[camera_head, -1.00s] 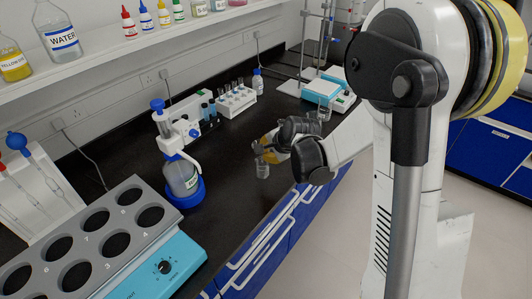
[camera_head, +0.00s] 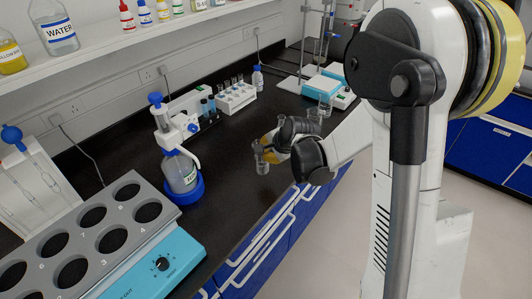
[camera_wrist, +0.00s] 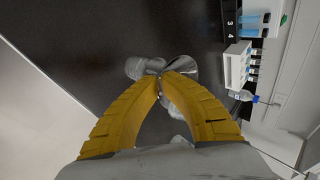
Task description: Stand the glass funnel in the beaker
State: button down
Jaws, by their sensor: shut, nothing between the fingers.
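The glass funnel (camera_head: 258,150) stands at the top of the small clear beaker (camera_head: 262,167) on the dark bench, wide mouth up. In the wrist view, turned sideways, the funnel's cone (camera_wrist: 184,66) opens to the right and the beaker (camera_wrist: 138,67) lies to its left. The stem seems to go into the beaker, but the fingertips partly cover the join. My gripper (camera_head: 267,146) is shut and empty beside the glassware. Its yellow fingertips (camera_wrist: 161,73) meet in front of the join; whether they touch the glass I cannot tell.
A blue-topped dispenser bottle (camera_head: 181,173) stands left of the beaker. A test tube rack (camera_head: 237,98) and a blue device (camera_head: 325,85) are farther back. A grey block with round holes (camera_head: 90,235) is at front left. Bare bench lies between the bottle and the beaker.

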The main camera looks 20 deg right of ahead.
jog(key=shift+f+b, duration=0.75)
jog(key=shift+f, duration=0.15)
jog(key=c, duration=1.5)
grip_release()
jog(key=shift+c, duration=0.2)
jog(key=v, duration=1.2)
jog(key=s+a+r+n+h, duration=0.1)
jog(key=s+r+n, duration=0.1)
jog(key=s+n, duration=0.5)
jog(key=s+a+r+n+h, duration=0.1)
jog(key=s+r+n, duration=0.2)
jog(key=s+n, duration=0.4)
jog(key=s, duration=0.6)
jog(key=shift+s+a+r, duration=0.15)
jog(key=shift+s+a, duration=0.05)
jog(key=shift+a, duration=0.1)
